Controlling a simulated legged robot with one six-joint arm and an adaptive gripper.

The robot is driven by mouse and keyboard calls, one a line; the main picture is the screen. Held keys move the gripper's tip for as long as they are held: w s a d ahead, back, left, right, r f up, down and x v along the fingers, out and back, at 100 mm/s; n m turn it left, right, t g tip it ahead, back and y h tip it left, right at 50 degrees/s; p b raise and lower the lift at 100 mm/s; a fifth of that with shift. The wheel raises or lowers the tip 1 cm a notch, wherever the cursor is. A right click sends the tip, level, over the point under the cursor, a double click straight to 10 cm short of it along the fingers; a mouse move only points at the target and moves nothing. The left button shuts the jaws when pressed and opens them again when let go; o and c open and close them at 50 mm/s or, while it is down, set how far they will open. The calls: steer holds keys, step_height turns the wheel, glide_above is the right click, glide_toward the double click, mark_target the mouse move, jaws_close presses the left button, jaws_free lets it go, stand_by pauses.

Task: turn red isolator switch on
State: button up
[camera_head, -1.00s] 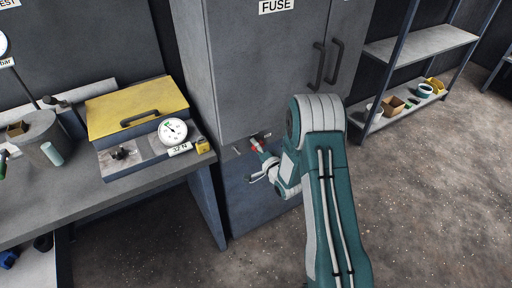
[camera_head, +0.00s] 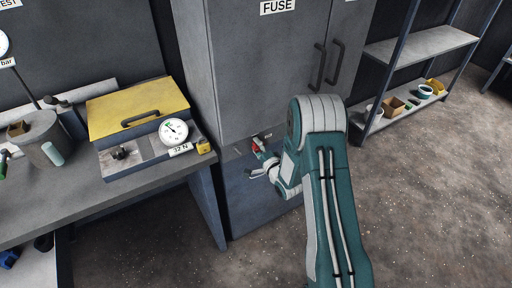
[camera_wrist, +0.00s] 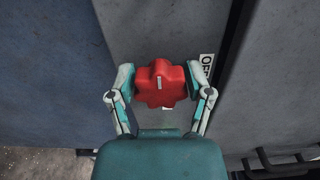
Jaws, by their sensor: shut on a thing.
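The red isolator switch (camera_wrist: 153,88) is a lobed knob with a pale mark on its face, on the grey fuse cabinet (camera_head: 262,75). In the wrist view it sits between the two fingers of my gripper (camera_wrist: 160,92), which is shut on it from both sides. The pale mark stands nearly upright. A white label (camera_wrist: 207,66) with dark letters, partly covered, shows right of the knob. In the head view the red knob (camera_head: 257,146) is small and partly hidden by my gripper (camera_head: 262,158) at the cabinet's front.
A workbench (camera_head: 60,205) with a yellow-lidded box (camera_head: 138,104) and a round gauge (camera_head: 174,131) stands left of the cabinet. A shelf rack (camera_head: 420,45) with small containers is at the right. The floor (camera_head: 430,200) on the right is clear.

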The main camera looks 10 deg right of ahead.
steer(key=shift+d+f, duration=0.1)
steer(key=shift+d, duration=0.2)
steer(key=o, duration=1.1)
steer(key=shift+w+d, duration=0.1)
steer(key=shift+o, duration=0.2)
steer(key=shift+s, duration=0.25)
steer(key=v, duration=1.1)
steer(key=shift+s, duration=0.25)
